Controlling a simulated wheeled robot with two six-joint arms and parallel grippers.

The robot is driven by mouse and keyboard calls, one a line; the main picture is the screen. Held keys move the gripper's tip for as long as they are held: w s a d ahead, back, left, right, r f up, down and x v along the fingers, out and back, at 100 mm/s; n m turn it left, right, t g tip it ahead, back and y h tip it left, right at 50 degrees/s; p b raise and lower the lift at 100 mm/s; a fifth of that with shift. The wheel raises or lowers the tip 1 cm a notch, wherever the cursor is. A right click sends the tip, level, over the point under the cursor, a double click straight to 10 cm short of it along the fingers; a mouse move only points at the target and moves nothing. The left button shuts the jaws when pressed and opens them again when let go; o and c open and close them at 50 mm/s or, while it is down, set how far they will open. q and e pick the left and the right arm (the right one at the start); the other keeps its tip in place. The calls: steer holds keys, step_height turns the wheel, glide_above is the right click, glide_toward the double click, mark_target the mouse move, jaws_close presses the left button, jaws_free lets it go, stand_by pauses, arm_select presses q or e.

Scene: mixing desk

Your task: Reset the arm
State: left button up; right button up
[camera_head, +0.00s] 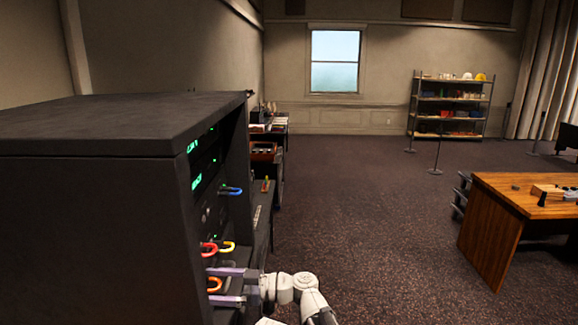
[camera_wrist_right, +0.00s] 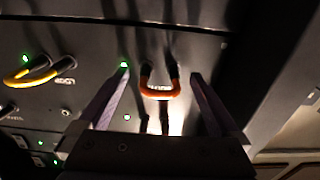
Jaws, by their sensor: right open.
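My right arm (camera_head: 310,295) reaches in from the bottom of the head view toward the front of a black equipment rack (camera_head: 90,200). My right gripper (camera_head: 210,286) is open, with its two purple-grey fingers pointing at the rack panel. A short orange patch cable (camera_head: 214,284) is plugged into the panel between the fingertips. In the right wrist view the orange loop (camera_wrist_right: 160,93) sits between the spread fingers, with visible gaps on both sides. My left gripper is not in view.
Red (camera_head: 208,249), yellow (camera_head: 228,247) and blue (camera_head: 231,190) cables loop out of the panel above the gripper. A wooden desk (camera_head: 490,235) stands at right. A shelf (camera_head: 450,105) stands by the back wall. The carpet between rack and desk is clear.

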steer(key=shift+s+d, duration=0.15)
steer(key=shift+d, duration=3.55)
